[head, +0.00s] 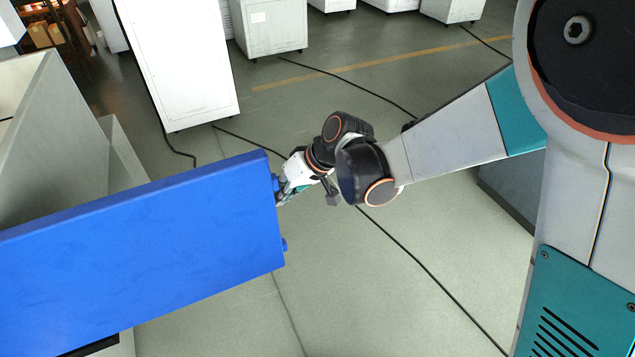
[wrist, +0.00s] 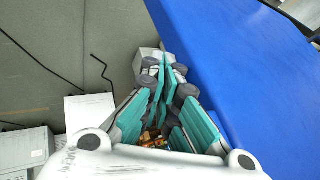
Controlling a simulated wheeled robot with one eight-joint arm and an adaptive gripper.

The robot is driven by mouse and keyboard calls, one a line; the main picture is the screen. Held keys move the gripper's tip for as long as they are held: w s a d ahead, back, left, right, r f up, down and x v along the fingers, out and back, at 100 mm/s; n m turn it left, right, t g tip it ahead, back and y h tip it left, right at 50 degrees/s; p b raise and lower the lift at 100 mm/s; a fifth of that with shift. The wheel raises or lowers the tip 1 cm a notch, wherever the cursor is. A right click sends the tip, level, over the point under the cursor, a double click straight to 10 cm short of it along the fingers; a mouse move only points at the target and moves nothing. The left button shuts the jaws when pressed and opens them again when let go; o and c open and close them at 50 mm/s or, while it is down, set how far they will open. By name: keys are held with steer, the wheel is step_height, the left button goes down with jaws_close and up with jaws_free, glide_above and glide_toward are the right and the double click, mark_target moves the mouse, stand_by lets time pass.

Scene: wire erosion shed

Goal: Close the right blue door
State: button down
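The blue door (head: 140,250) is a flat panel that stands swung out from the pale machine at the left in the head view. Small blue tabs stick out from its free right edge. In the wrist view the door (wrist: 245,65) fills the upper right as a blue face. My gripper (head: 284,192) is at the upper part of that free edge, partly behind it. In the wrist view its teal-padded fingers (wrist: 164,62) come together at the tips, beside the door's edge, with nothing seen between them. I cannot tell if they touch the door.
The pale machine housing (head: 40,130) is behind the door at the left. A tall white cabinet (head: 178,60) stands beyond it. Black cables (head: 430,270) cross the grey floor. Other cabinets (head: 270,25) stand at the back. Floor to the right of the door is mostly clear.

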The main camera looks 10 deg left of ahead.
mark_target(51, 272)
steer(key=s+a, duration=0.9)
steer(key=a, duration=0.4)
steer(key=s+a+b, duration=0.1)
steer(key=s+a, duration=0.8)
steer(key=a, duration=0.5)
steer(key=s+a, duration=1)
steer(key=a, duration=0.4)
steer(key=shift+a, duration=0.2)
steer(key=shift+r, duration=0.1)
